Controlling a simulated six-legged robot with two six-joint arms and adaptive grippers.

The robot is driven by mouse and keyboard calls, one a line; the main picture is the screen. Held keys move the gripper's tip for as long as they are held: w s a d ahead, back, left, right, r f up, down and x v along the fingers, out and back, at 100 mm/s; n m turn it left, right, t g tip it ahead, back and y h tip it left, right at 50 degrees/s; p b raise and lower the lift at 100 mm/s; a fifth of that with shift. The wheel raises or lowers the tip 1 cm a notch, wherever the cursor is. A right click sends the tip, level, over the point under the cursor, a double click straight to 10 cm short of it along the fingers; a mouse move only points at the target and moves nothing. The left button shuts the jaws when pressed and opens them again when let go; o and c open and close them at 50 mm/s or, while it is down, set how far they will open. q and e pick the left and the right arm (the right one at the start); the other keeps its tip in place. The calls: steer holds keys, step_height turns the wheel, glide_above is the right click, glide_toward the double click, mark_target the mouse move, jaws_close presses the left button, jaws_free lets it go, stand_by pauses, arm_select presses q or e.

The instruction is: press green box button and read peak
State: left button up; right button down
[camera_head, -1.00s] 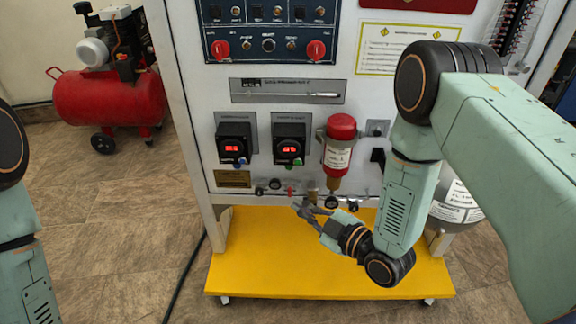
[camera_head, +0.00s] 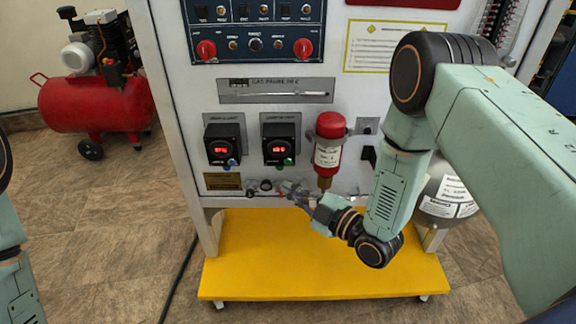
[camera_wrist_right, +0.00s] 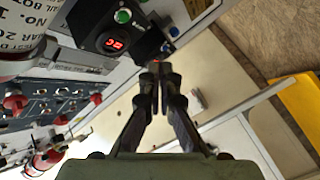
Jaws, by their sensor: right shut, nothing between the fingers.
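The green-button box (camera_head: 281,139) is a black unit with a red lit display on the white panel. Its green button (camera_head: 288,162) sits at its lower edge; the digits are too blurred to read surely. In the right wrist view the green button (camera_wrist_right: 122,16) and display (camera_wrist_right: 115,44) show at the top, left of my fingers. My right gripper (camera_head: 285,187) is shut and empty, just below the green button in the head view. Its fingertips (camera_wrist_right: 160,68) meet in the wrist view and look apart from the button. My left gripper is out of view.
A similar black box (camera_head: 222,140) with a blue button stands left of the green-button box. A red-topped cylinder (camera_head: 328,152) is close on the right. Small fittings (camera_head: 258,186) line the panel below. A yellow base (camera_head: 320,260) juts out underneath.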

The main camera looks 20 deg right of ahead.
mark_target(288, 163)
steer(key=shift+w+d+b, duration=0.25)
steer(key=shift+w+b, duration=0.05)
steer(key=shift+w, duration=0.65)
steer(key=shift+w+d+b, duration=0.25)
steer(key=shift+w+d, duration=0.05)
steer(key=shift+w, duration=0.6)
steer(key=shift+w+d+b, duration=0.25)
steer(key=shift+w+b, duration=0.05)
steer(key=shift+w, duration=0.65)
steer(key=shift+w, duration=0.1)
steer(key=shift+w+d, duration=0.1)
steer(key=shift+w, duration=0.2)
steer(key=shift+w+d, duration=0.1)
steer(key=shift+w, duration=0.3)
steer(key=shift+s, duration=0.1)
steer(key=shift+s+a+p, duration=0.2)
steer(key=shift+s+p, duration=0.1)
steer(key=shift+s, duration=0.4)
steer(key=shift+s, duration=0.1)
